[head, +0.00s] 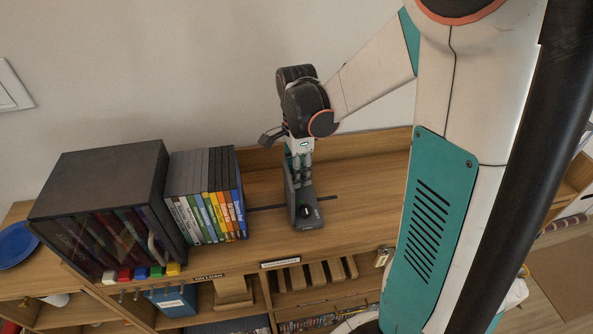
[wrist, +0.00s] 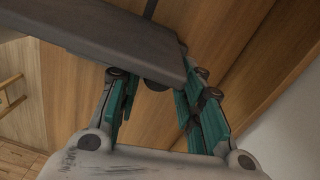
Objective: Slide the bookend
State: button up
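The bookend is a dark grey upright plate on a flat foot with a black round knob; in the head view the bookend (head: 290,203) stands on the wooden shelf top, to the right of the DVD row and apart from it. My gripper (head: 300,165) points down at the bookend's upper end. In the wrist view the bookend (wrist: 110,45) is a grey slab reaching from the upper left to the fingertips. My gripper (wrist: 160,88) has its green-sided fingers spread apart there, with the slab's end near them. Whether either finger touches it, I cannot tell.
A dark slot (head: 265,207) runs along the shelf top (head: 345,180) on both sides of the bookend. A row of upright DVDs (head: 207,195) leans by a dark box (head: 105,185) at left. The shelf top right of the bookend is clear. A wooden back ledge (head: 375,142) runs behind.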

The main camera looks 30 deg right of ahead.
dwell(0.3)
notch_tip(320, 180, up, 12)
jog(key=shift+w, duration=0.25)
dwell(0.3)
dwell(0.4)
